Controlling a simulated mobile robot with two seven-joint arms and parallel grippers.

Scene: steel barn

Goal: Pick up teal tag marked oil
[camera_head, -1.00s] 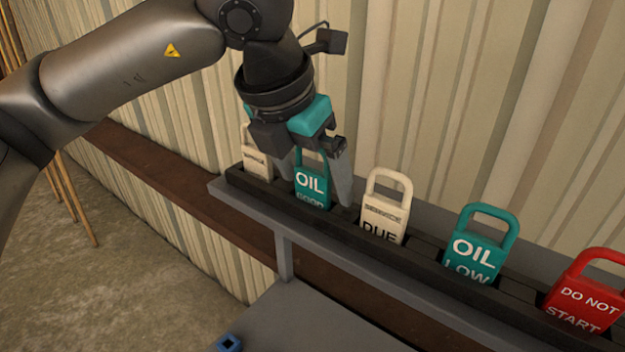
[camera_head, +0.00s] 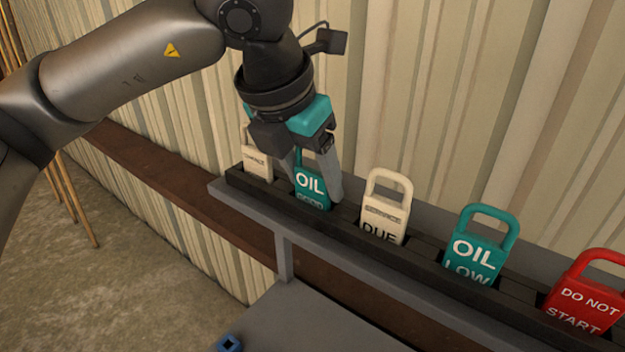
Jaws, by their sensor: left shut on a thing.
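A teal tag marked OIL (camera_head: 311,186) stands in the dark slotted rack (camera_head: 345,218); its lower line of text is partly hidden by the rack edge. My left gripper (camera_head: 314,190) points down over this tag and is shut on it, one finger on each side. The tag's upper loop is mostly hidden behind the gripper. A second teal tag, marked OIL LOW (camera_head: 474,255), stands upright in the rack further right, with no gripper near it. My right gripper is not in view.
A cream tag marked DUE (camera_head: 386,212) stands just right of my gripper, and another cream tag (camera_head: 256,164) just left. A red DO NOT START tag (camera_head: 584,300) is at far right. Corrugated wall (camera_head: 420,90) rises close behind. A small blue item (camera_head: 229,343) lies at the bottom edge.

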